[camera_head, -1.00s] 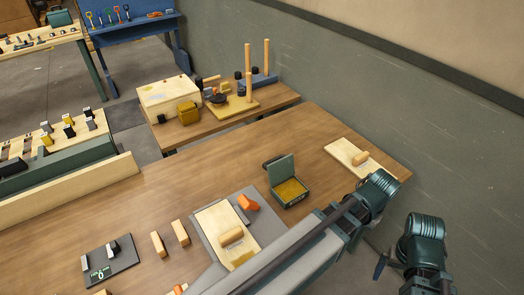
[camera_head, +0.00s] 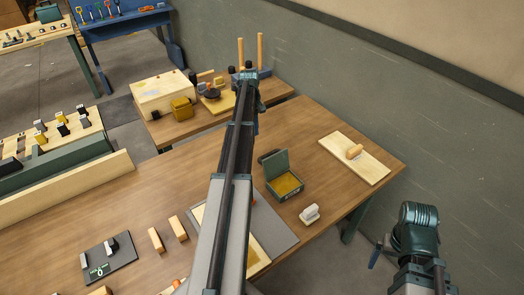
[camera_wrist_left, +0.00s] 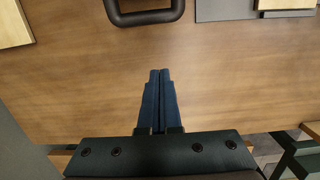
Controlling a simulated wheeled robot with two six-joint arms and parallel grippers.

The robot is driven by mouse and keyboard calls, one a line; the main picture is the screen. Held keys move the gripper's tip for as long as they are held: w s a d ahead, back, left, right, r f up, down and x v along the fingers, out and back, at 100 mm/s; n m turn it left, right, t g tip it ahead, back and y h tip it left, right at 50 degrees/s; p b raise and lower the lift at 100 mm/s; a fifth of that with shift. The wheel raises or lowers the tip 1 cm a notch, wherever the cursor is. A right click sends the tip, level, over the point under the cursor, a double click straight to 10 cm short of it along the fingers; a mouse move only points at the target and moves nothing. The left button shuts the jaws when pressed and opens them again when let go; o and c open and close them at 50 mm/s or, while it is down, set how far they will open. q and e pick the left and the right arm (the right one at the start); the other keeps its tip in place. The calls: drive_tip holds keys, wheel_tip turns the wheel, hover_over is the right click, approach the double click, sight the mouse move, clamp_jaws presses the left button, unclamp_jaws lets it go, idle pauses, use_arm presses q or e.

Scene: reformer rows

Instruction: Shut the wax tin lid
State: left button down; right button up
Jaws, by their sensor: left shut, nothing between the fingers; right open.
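The wax tin (camera_head: 289,193) is a green box with yellow wax inside. It stands on the wooden table with its lid (camera_head: 274,165) raised. The lid has a dark loop handle at its far side; a dark loop handle (camera_wrist_left: 145,18) also shows at the top of the left wrist view. My left gripper (camera_head: 256,131) is mostly hidden behind my own arm, beyond and left of the lid. In the left wrist view its fingers (camera_wrist_left: 160,73) are together and empty, over bare wood and apart from the handle. My right gripper (camera_head: 376,252) is open, off the table's right edge.
A pale board (camera_head: 364,168) with a wooden roll lies right of the tin. A white handled block (camera_head: 310,214) stands in front of it. A grey mat (camera_head: 272,232) is partly hidden under my left arm. A second table (camera_head: 187,129) with a box stands behind.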

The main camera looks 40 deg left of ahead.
sight(272, 161)
use_arm(q)
drive_tip(key=shift+f, duration=0.1)
drive_tip(key=f+b, duration=0.3)
drive_tip(key=d+f+b, duration=0.1)
drive_tip(key=f+b, duration=0.2)
drive_tip(key=b, duration=0.1)
drive_tip(key=f+b, duration=0.3)
drive_tip(key=f, duration=0.1)
drive_tip(key=shift+s+d+f, duration=0.1)
drive_tip(key=shift+d, duration=0.05)
drive_tip(key=d+r+p, duration=0.1)
drive_tip(key=s+d+r+p, duration=0.1)
drive_tip(key=d, duration=0.1)
drive_tip(key=shift+d+r, duration=0.15)
drive_tip(key=shift+d, duration=0.1)
drive_tip(key=shift+s+d+r, duration=0.1)
drive_tip(key=shift+d+r+y+p, duration=0.2)
drive_tip(key=shift+y+p, duration=0.1)
drive_tip(key=shift+y, duration=0.1)
drive_tip(key=shift+s+r, duration=0.1)
